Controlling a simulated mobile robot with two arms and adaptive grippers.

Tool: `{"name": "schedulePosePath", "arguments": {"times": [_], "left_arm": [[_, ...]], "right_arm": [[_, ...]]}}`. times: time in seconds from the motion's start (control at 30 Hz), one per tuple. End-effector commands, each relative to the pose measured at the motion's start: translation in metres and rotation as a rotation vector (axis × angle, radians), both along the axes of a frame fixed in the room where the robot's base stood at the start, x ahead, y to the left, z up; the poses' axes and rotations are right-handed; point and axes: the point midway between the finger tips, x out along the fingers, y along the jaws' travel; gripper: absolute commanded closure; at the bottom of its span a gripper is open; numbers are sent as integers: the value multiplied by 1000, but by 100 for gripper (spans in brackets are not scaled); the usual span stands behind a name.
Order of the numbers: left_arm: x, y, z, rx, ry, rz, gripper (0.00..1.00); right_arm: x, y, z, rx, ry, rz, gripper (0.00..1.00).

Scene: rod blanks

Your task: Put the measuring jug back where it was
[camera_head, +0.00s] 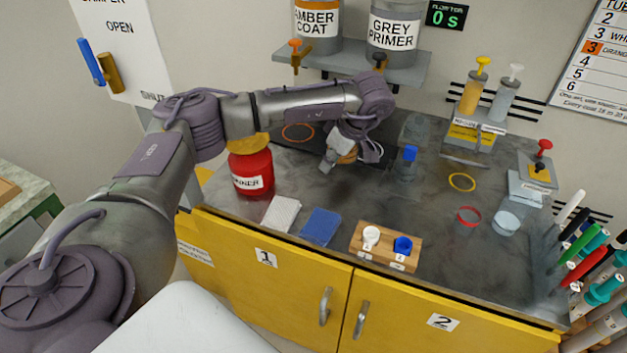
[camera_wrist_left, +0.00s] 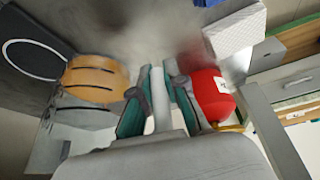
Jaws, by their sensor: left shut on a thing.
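My left gripper (camera_head: 338,153) reaches over the far part of the bench and is shut. In the left wrist view the gripper (camera_wrist_left: 157,95) has a narrow pale upright part, apparently a handle, between its teal-lined fingers. Beside it is the measuring jug (camera_wrist_left: 95,82), orange with dark marks above a greyish lower part. I cannot tell whether the jug touches the bench. A white ring (camera_wrist_left: 8,43) on the dark mat lies beside it. My right gripper is not in view.
A red thinner can (camera_head: 251,172) stands to the left. An orange ring (camera_head: 298,124) marks the mat; yellow (camera_head: 462,191) and red (camera_head: 469,208) rings lie on the bench. A wooden block (camera_head: 385,258) holds white and blue pieces in front.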

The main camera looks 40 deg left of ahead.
Motion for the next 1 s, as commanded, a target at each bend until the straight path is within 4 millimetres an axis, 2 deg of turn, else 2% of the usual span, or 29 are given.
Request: {"name": "schedulePosePath", "arguments": {"times": [0.1, 0.3, 0.43, 0.67, 1.0], "left_arm": [[-20, 16, -13, 0, 2, 1, 100], [-34, 27, -26, 0, 0, -1, 100], [-34, 27, -34, 0, 1, -2, 100], [-35, 27, -65, 0, 1, -1, 100], [-34, 27, -70, 0, -1, -1, 100]], "right_arm": [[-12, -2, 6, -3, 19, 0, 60], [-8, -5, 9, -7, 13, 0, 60], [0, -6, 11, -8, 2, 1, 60], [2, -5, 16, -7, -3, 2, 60], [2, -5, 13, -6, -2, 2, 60]]}}
